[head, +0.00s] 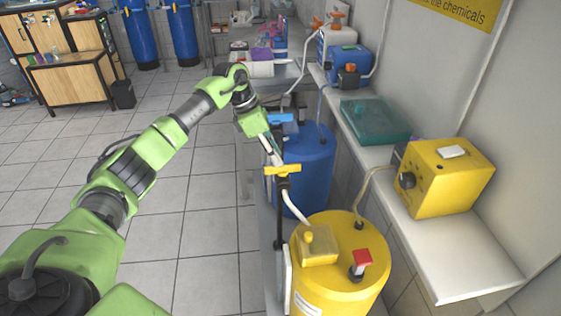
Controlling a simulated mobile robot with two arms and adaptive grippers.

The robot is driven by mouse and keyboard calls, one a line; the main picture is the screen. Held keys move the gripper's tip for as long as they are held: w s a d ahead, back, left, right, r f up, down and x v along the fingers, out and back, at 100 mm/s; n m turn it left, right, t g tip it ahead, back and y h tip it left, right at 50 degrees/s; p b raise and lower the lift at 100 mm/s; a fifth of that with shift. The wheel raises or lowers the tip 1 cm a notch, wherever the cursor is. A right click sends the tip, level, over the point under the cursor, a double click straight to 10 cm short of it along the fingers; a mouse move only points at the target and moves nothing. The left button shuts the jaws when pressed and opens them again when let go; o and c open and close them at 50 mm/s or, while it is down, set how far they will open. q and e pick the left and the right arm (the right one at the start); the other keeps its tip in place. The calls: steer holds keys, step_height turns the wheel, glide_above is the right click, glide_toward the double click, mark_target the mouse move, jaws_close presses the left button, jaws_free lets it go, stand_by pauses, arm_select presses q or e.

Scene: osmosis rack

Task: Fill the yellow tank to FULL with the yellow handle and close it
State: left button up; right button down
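The yellow tank (335,278) stands at the bottom right, with a yellow box-like fitting and a red-topped valve (361,262) on its lid. The yellow handle (283,169), a T-shaped bar on a dark upright pipe, is behind and left of the tank lid. My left arm reaches in from the left, and my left gripper (272,153) points down at the yellow handle. Its fingertips are at or just above the bar; I cannot tell whether they touch or grip it. No level mark is readable on the tank. My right gripper is not in view.
A blue tank (307,168) with a blue handle (281,118) stands just behind. A yellow pump box (444,177) and a green case (375,120) sit on the right ledge (447,262). Open tiled floor (197,240) lies left of the tanks.

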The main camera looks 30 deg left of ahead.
mark_target(283, 169)
arm_select(q)
steer(key=shift+x, duration=2.25)
steer(key=shift+c, duration=0.4)
jaws_close()
